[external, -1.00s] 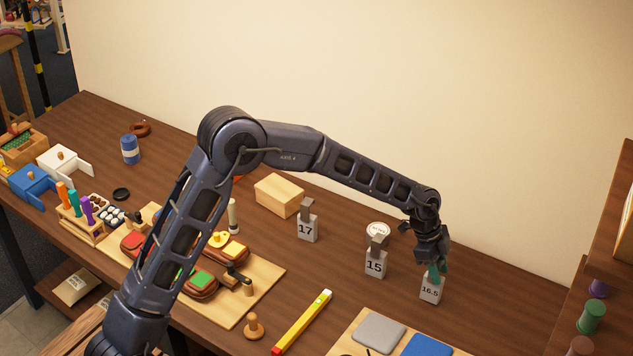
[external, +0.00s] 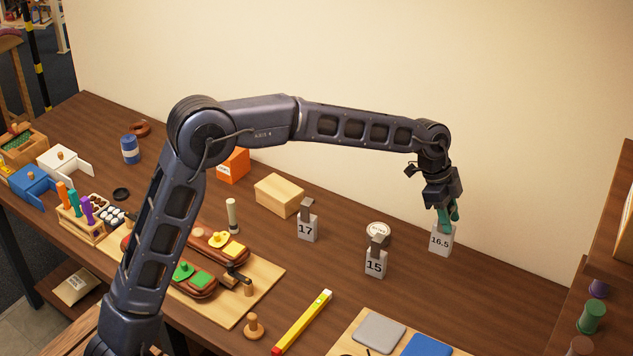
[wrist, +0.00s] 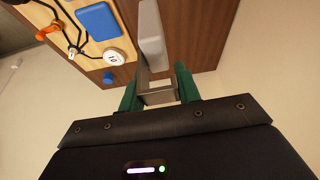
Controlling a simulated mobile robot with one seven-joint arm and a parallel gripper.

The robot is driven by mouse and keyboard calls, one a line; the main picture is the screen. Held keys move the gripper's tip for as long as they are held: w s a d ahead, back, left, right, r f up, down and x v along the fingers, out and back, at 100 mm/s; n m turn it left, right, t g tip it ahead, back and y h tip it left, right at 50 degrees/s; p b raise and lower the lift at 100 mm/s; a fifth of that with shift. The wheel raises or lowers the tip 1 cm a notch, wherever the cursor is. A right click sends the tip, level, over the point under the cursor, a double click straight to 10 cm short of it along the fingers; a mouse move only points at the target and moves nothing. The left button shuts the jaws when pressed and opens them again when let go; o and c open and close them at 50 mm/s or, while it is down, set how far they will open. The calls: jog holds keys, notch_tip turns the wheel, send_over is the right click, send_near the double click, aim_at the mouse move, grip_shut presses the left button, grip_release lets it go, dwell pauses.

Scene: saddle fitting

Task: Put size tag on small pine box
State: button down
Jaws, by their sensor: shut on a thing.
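The size tag marked 16.5 (external: 441,241) is a white-grey block, upright and held above the table at the right. My gripper (external: 448,217) has green fingers and is shut on the top of this tag. In the wrist view the tag's grey body (wrist: 151,35) sticks out beyond its grip piece, between the green fingers (wrist: 160,92). The small pine box (external: 279,195) is a plain pale block on the table, well to the left of my gripper. The tags marked 17 (external: 307,228) and 15 (external: 375,264) stand upright on the table between them.
An orange box (external: 233,166) is left of the pine box. A yellow-red level (external: 302,322) and a board with grey (external: 379,333) and blue pads lie in front. The table's right end is clear.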

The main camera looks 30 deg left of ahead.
jog(key=w+a+r+n+t, duration=0.15)
jog(key=w+a, duration=0.35)
jog(key=a, duration=0.9)
jog(key=w+a+r+n, duration=0.2)
jog(key=w+a+n, duration=0.15)
jog(key=a, duration=0.95)
jog(key=w+a+r+n+t, duration=0.15)
jog(key=w+a, duration=0.35)
jog(key=a, duration=0.9)
jog(key=s+a+r+n+y, duration=0.1)
jog(key=a+n, duration=0.1)
jog(key=a, duration=1.5)
notch_tip(320, 180, down, 19)
jog(key=shift+a+f, duration=0.1)
jog(key=c, duration=1)
grip_release()
